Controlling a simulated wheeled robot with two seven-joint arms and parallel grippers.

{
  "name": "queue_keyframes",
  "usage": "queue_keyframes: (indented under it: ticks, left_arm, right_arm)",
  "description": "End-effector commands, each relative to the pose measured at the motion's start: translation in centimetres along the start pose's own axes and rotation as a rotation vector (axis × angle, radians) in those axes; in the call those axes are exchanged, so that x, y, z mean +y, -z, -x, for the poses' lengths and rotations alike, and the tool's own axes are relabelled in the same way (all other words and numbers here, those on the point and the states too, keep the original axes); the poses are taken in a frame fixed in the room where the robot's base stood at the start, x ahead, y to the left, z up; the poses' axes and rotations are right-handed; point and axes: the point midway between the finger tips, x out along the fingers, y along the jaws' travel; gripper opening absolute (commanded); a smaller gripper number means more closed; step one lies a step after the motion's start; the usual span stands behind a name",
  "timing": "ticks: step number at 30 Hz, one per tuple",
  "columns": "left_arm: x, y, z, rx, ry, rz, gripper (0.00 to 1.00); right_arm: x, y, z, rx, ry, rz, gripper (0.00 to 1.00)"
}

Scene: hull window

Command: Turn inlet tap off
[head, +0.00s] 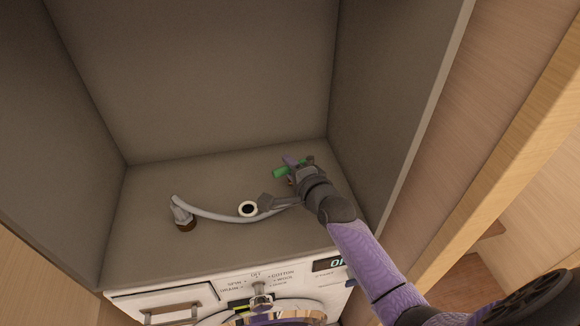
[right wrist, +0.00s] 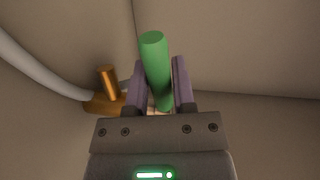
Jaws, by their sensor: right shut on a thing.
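The inlet tap's green handle (head: 281,173) shows at the back right of the recess in the head view. In the right wrist view the green handle (right wrist: 155,62) stands between the two fingers. My right gripper (head: 293,163) is shut on this handle, and it also shows in the right wrist view (right wrist: 161,88). A brass fitting (right wrist: 106,88) is left of the fingers in the right wrist view. The gripper hides most of the tap body in the head view. My left gripper is not in view.
A grey hose (head: 222,217) lies on the surface, with an elbow and brass end (head: 185,222) at left. The washing machine panel (head: 225,290) is in front. The recess's right wall (head: 385,110) stands close to my right arm.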

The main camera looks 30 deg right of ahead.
Motion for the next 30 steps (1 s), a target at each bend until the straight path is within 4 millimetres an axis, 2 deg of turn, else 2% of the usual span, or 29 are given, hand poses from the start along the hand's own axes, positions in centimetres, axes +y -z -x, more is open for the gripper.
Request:
queue_keyframes:
  ticks: [6,9,20,21,24,26,30]
  left_arm:
    - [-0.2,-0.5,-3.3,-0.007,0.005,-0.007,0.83]
    - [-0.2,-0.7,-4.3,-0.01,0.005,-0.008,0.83]
    - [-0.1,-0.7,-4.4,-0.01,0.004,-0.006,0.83]
    - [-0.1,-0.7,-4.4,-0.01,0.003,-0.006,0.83]
    - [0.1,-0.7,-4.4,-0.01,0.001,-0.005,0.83]
    - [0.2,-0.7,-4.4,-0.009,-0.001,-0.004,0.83]
    - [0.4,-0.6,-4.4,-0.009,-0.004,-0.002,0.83]
  right_arm:
    - [0.7,0.3,0.6,-0.152,0.007,0.04,0.0]
    - [0.6,0.3,0.8,-0.203,0.006,0.047,0.0]
    - [0.2,0.1,1.1,-0.234,0.0,0.046,0.0]
    - [0.2,0.1,1.1,-0.234,0.0,0.046,0.34]
    - [0.2,0.1,1.1,-0.234,0.0,0.046,0.55]
    - [0.2,0.1,1.1,-0.234,0.0,0.046,0.67]
    - [0.2,0.1,1.1,-0.234,0.0,0.046,0.67]
